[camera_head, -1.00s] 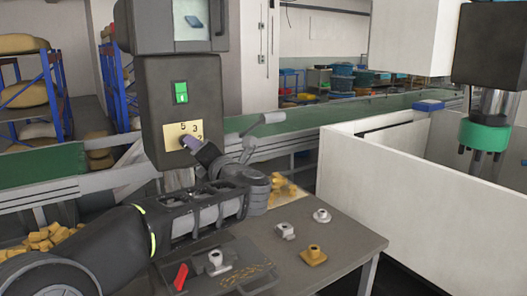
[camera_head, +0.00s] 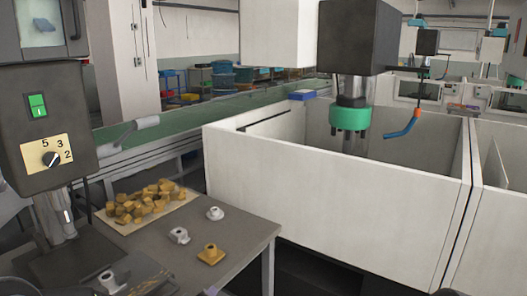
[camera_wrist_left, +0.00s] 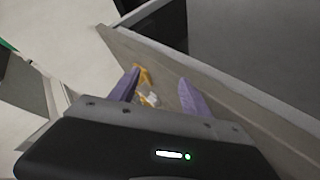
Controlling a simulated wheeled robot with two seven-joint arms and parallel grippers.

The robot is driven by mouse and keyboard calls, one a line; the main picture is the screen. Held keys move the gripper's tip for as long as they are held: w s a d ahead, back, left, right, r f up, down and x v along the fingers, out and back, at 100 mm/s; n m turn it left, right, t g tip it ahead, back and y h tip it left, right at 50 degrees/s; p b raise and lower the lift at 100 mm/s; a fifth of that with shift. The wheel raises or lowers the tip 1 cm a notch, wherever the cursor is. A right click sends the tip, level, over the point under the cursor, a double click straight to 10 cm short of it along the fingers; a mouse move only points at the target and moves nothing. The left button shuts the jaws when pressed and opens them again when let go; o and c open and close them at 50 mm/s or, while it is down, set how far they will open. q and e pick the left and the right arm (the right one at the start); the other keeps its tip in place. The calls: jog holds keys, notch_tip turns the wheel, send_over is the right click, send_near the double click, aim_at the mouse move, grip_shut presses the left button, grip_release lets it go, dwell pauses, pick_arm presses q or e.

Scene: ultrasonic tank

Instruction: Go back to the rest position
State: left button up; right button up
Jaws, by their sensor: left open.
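My left gripper (camera_wrist_left: 158,92) shows in the left wrist view with its two purple fingers spread apart and nothing between them. It points down past a table edge, with a small yellow part (camera_wrist_left: 145,74) and a pale part (camera_wrist_left: 150,99) farther off beyond the fingers. Neither gripper can be made out in the head view. The dark control box (camera_head: 45,110) at the left of the head view carries a green switch (camera_head: 37,105) and a dial knob (camera_head: 50,159) on a yellow plate, with nothing touching the knob.
The grey table (camera_head: 222,262) holds a pile of yellow pieces (camera_head: 147,202) on a pale sheet, a yellow fitting (camera_head: 211,254) and several grey fittings. A large white tank (camera_head: 335,185) stands to the right, with a green-collared tool (camera_head: 350,118) hanging over it. A green conveyor (camera_head: 165,135) runs behind.

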pick_arm(q)
jog(key=s+d+f+m+g+h, duration=0.1)
jog(key=s+d+f+m+g, duration=0.15)
jog(key=s+f, duration=0.5)
jog(key=s+d+f+m+g+h, duration=0.1)
jog(key=s+d+f+m+g, duration=0.15)
jog(key=s+f, duration=0.55)
jog(key=s+d+f+g, duration=0.1)
jog(key=s+f+g, duration=0.1)
jog(key=s, duration=0.4)
jog(key=s+d+f+m+g+h, duration=0.1)
jog(key=s+d+f+g, duration=0.1)
jog(key=s+f, duration=0.3)
jog(key=s+d+f+g, duration=0.1)
jog(key=s+f+g, duration=0.1)
jog(key=s, duration=0.6)
jog(key=shift+s+d+f+h, duration=0.15)
jog(key=shift+s+f+h, duration=0.15)
jog(key=shift+f, duration=0.45)
jog(key=shift+c, duration=0.5)
